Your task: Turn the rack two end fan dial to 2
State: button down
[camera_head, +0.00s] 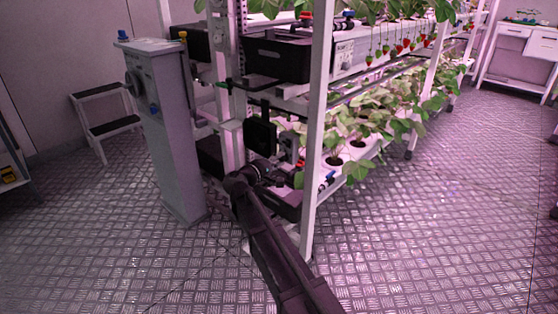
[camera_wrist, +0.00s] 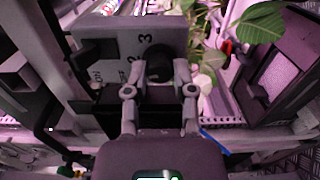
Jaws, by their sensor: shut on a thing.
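The fan dial is a dark round knob (camera_wrist: 158,62) on a grey control box (camera_wrist: 118,42) in the wrist view. The printed figures 2 and 3 show above and left of the knob, with other lettering at the box's left. My gripper (camera_wrist: 159,75) has one finger on each side of the knob and is shut on it. I cannot tell which figure the knob points to. In the head view my gripper (camera_head: 284,174) is at the rack's end, by the small grey box (camera_head: 289,146) on the lower tier; the knob is hidden there.
A white rack post (camera_head: 316,120) stands just right of my arm. A black panel (camera_head: 259,135) hangs left of the box. Strawberry plants (camera_head: 345,150) fill the tiers. A grey pedestal (camera_head: 172,130) and a step stool (camera_head: 104,122) stand left. The floor at right is clear.

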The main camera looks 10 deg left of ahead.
jog(key=shift+m, duration=1.2)
jog(key=shift+c, duration=2.2)
grip_release()
jog(key=v, duration=0.7)
jog(key=shift+s, duration=0.2)
